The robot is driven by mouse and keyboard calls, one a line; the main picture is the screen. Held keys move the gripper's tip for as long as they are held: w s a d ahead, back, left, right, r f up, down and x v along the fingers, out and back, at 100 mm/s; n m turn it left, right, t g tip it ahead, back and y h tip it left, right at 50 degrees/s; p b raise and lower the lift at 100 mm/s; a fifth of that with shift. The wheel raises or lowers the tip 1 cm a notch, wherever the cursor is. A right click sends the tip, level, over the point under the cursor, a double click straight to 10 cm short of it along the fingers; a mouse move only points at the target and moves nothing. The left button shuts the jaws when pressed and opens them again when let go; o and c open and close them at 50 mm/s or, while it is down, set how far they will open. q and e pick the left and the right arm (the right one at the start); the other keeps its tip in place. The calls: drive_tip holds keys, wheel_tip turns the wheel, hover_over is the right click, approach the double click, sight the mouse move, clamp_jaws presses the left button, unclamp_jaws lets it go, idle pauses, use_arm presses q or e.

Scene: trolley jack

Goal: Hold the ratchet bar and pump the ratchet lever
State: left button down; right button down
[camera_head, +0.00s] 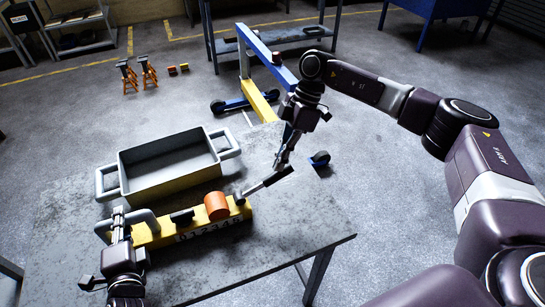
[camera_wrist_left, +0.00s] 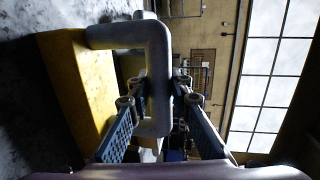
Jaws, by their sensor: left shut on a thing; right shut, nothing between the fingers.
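The yellow ratchet bar (camera_head: 160,234) lies on the table with digits along its front side. An orange cylinder (camera_head: 216,206) and a small black block (camera_head: 182,216) sit on it. A grey loop handle (camera_head: 146,218) is at its left end. My left gripper (camera_head: 118,222) is shut on this handle; in the left wrist view the fingers (camera_wrist_left: 156,92) flank the handle (camera_wrist_left: 158,60), beside the yellow bar (camera_wrist_left: 78,90). The ratchet lever (camera_head: 256,189) slants up right from the bar's right end to a dark grip. My right gripper (camera_head: 281,163) is shut, its tips at the dark grip; contact is unclear.
A grey tray (camera_head: 170,160) with two side handles stands behind the bar on the grey table (camera_head: 290,225). A blue and yellow hoist (camera_head: 262,70) stands on the floor beyond the table. The table's right front is clear.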

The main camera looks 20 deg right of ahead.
drive_tip(key=d+f+y, duration=0.2)
drive_tip(key=f, duration=0.1)
drive_tip(key=shift+s+f, duration=0.1)
drive_tip(key=shift+f, duration=0.1)
drive_tip(key=shift+d+f, duration=0.35)
drive_tip(key=shift+f, duration=0.4)
drive_tip(key=shift+s+d+f, duration=0.1)
drive_tip(key=shift+f, duration=0.05)
drive_tip(key=r, duration=0.3)
drive_tip(key=w+r, duration=0.1)
drive_tip(key=shift+a+r, duration=0.3)
drive_tip(key=shift+r, duration=0.05)
drive_tip(key=v, duration=1)
drive_tip(key=shift+d+f, duration=0.25)
drive_tip(key=shift+w, duration=0.1)
wheel_tip(320, 180, up, 3)
drive_tip(key=n+h, duration=0.2)
hover_over(290, 172)
drive_tip(key=w, duration=0.2)
drive_tip(key=s+a+r+t+h, duration=0.3)
drive_tip(key=a+r+h, duration=0.1)
drive_tip(key=a+r, duration=0.2)
drive_tip(key=shift+a+n, duration=0.4)
drive_tip(key=shift+a, duration=0.35)
